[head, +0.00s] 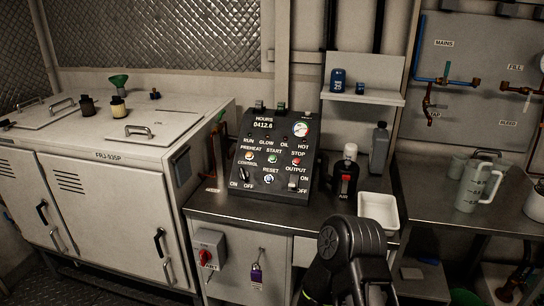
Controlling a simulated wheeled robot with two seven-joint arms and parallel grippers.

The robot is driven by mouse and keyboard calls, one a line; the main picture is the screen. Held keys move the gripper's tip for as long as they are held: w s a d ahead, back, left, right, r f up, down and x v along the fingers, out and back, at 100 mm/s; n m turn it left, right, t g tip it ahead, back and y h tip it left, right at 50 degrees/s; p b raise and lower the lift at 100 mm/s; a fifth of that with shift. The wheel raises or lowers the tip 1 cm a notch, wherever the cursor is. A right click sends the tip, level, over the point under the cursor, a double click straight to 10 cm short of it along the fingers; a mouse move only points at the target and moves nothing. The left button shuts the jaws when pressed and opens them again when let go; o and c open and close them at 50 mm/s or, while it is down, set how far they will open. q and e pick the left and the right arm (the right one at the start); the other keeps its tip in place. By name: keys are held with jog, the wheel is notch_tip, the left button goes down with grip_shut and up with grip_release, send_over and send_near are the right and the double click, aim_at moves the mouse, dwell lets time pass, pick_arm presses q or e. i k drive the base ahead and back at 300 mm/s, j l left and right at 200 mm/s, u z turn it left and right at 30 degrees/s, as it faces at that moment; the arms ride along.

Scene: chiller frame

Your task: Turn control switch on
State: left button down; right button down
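The black sloped control panel (270,155) stands on the middle counter in the head view. Its control switch (244,177) is a small knob at the lower left of the panel, under the word CONTROL, with ON marked to its left and OFF to its right. The knob is too small to tell surely which way it points. A dark arm link of mine rises from the bottom, right of centre, in front of the counter and apart from the panel. Neither of my grippers shows.
An output switch (292,183) sits at the panel's lower right. A dark bottle (346,172) and a white tray (379,209) stand right of the panel. A red rotary switch (206,258) and a purple padlock (257,272) are on the counter front. A white cabinet (100,200) stands left.

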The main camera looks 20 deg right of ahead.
aim_at(244, 175)
jog(key=i+j, duration=0.15)
jog(key=i, duration=0.15)
jog(key=i+j, duration=0.2)
jog(key=i+z, duration=0.1)
jog(key=z, duration=1.5)
